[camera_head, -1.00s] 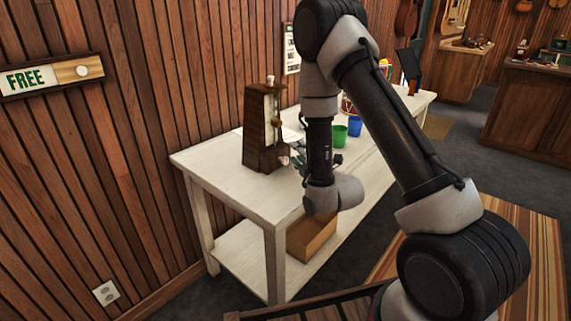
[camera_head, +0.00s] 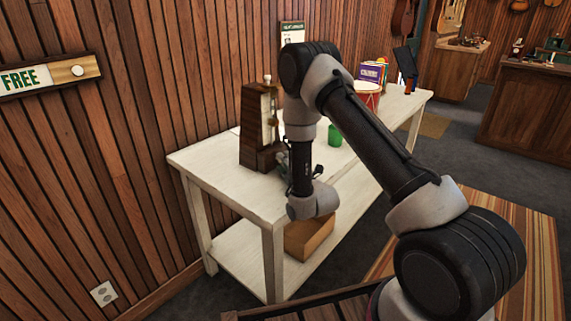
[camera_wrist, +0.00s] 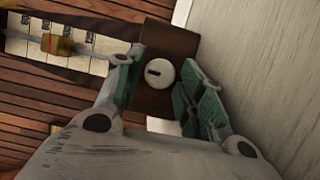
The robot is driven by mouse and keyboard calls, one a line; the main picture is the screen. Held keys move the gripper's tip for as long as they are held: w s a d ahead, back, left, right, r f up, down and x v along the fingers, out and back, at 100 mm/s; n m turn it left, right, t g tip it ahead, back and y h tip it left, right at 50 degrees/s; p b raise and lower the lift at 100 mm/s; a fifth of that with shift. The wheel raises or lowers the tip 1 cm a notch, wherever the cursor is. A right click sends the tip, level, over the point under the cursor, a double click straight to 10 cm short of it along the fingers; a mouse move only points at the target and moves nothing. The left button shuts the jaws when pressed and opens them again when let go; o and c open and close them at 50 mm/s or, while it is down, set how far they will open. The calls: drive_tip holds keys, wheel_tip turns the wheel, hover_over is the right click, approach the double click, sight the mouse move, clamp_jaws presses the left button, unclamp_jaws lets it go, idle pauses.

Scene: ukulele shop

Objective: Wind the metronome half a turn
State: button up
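The metronome (camera_head: 252,128) is a dark brown wooden tapered box standing upright on the near end of the white table. In the wrist view its brown side (camera_wrist: 168,50) carries a round pale winding knob (camera_wrist: 160,73) with a dark slot. My gripper (camera_wrist: 164,80) is open, with one green-padded finger on each side of the knob and a visible gap on the right. I cannot tell whether the left finger touches it. In the head view my gripper (camera_head: 283,160) is mostly hidden behind my wrist, close to the metronome's lower right side.
The white table (camera_head: 215,165) runs away to the back right. A green cup (camera_head: 335,134), a red drum (camera_head: 367,96) and books (camera_head: 374,72) stand farther along it. A cardboard box (camera_head: 310,236) sits on the lower shelf. The wood-panelled wall is close behind the metronome.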

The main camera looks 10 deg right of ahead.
drive_tip(key=c, duration=0.8)
drive_tip(key=shift+o, duration=0.2)
